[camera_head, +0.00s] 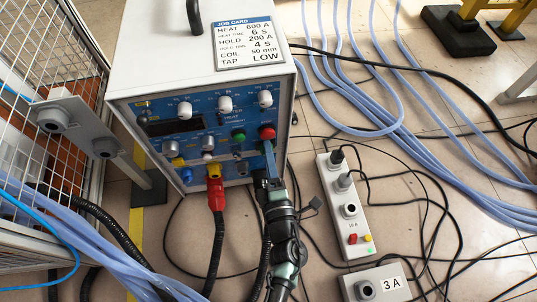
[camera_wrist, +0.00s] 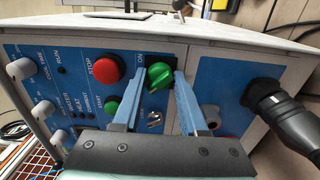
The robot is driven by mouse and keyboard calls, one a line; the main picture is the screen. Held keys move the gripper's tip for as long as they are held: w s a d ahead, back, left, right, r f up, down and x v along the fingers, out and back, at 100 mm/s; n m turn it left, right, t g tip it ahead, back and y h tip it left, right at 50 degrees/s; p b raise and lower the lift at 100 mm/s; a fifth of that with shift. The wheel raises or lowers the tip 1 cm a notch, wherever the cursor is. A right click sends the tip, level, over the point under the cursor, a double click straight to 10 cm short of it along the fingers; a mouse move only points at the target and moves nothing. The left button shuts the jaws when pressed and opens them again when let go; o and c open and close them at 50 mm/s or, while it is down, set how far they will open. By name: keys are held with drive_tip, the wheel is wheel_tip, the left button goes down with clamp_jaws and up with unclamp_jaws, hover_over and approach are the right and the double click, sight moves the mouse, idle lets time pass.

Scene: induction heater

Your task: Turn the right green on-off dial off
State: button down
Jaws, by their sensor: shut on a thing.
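The green on-off dial (camera_wrist: 158,77) sits on the blue front panel beside an "ON" label in the wrist view. Its raised grip is tilted. My gripper (camera_wrist: 160,80) has its two blue fingers on either side of the dial, shut on it. In the head view my gripper (camera_head: 268,152) reaches the right part of the heater's front panel, just below the red stop button (camera_head: 267,132), and hides the dial. The red stop button (camera_wrist: 106,70) and a green button (camera_wrist: 112,105) are left of the fingers in the wrist view.
The heater box (camera_head: 200,65) has white knobs and a red plug (camera_head: 215,190) on its panel. A black plug (camera_wrist: 275,100) sticks out at right in the wrist view. A power strip (camera_head: 345,205) and cables lie on the floor. A wire cage (camera_head: 50,60) stands left.

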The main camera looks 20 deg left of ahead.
drive_tip(key=shift+d+f, duration=0.1)
idle(0.4)
drive_tip(key=shift+c, duration=2.3)
unclamp_jaws()
drive_tip(key=p+v, duration=0.5)
drive_tip(key=v, duration=0.8)
